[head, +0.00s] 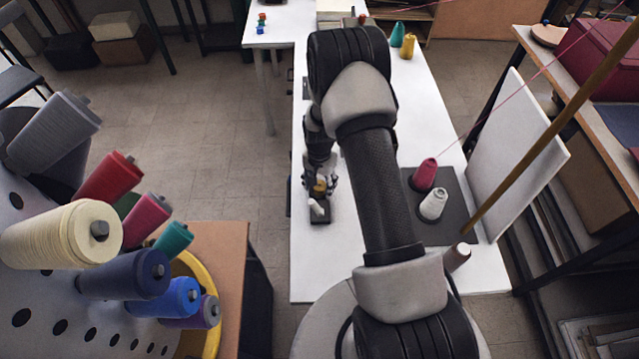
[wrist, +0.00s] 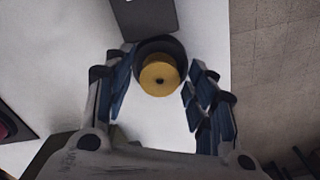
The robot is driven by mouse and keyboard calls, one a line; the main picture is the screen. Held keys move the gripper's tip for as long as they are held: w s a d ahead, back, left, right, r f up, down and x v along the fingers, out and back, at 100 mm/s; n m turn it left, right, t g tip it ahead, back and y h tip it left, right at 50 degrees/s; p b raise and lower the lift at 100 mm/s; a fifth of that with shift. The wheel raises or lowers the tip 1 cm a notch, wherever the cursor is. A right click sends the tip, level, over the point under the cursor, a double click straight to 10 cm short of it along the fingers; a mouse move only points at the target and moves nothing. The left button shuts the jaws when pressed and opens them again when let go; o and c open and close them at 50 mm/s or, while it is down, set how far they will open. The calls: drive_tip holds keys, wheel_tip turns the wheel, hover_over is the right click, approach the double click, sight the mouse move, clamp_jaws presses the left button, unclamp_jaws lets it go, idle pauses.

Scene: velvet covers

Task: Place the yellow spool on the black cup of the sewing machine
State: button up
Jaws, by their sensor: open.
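The yellow spool (head: 319,187) shows at the table's left edge in the head view, small and partly hidden by my gripper (head: 320,183). In the wrist view the yellow spool (wrist: 160,79) is seen end-on, with a dark centre hole. The black cup (wrist: 160,44) shows as a dark rim around its far side; the spool appears to sit on it, though the exact contact is hidden. My gripper (wrist: 160,70) is open, with a finger on each side of the spool and a visible gap on both sides. A dark base (head: 322,216) with a white part lies just below in the head view.
Pink (head: 425,174) and white (head: 433,205) spools stand on a dark mat to the right of my arm. A brown spool (head: 457,256) is nearer. Teal (head: 397,34) and yellow-gold (head: 407,47) cones stand at the far end. A white panel (head: 515,160) leans at right.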

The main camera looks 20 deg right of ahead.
wheel_tip(320, 180, up, 12)
drive_tip(key=p, duration=0.3)
wheel_tip(320, 180, up, 9)
drive_tip(key=n, duration=0.1)
hover_over(315, 190)
drive_tip(key=s+a+r+n+t, duration=0.1)
drive_tip(key=s+a+r+n, duration=0.15)
drive_tip(key=r, duration=0.35)
drive_tip(key=s+a+r+n+t, duration=0.1)
drive_tip(key=s+r, duration=0.3)
drive_tip(key=r, duration=0.3)
drive_tip(key=s+a+r+n+t, duration=0.1)
drive_tip(key=s+r+n, duration=0.1)
drive_tip(key=s, duration=0.4)
drive_tip(key=s+a+r+n, duration=0.1)
drive_tip(key=s+a+r, duration=0.1)
drive_tip(key=s+r, duration=0.2)
drive_tip(key=s+a+r+n+t, duration=0.1)
drive_tip(key=s+a+r+n, duration=0.1)
drive_tip(key=s, duration=0.8)
drive_tip(key=shift+r+n+t, duration=0.3)
drive_tip(key=shift+r+n, duration=0.05)
drive_tip(key=shift+r, duration=0.25)
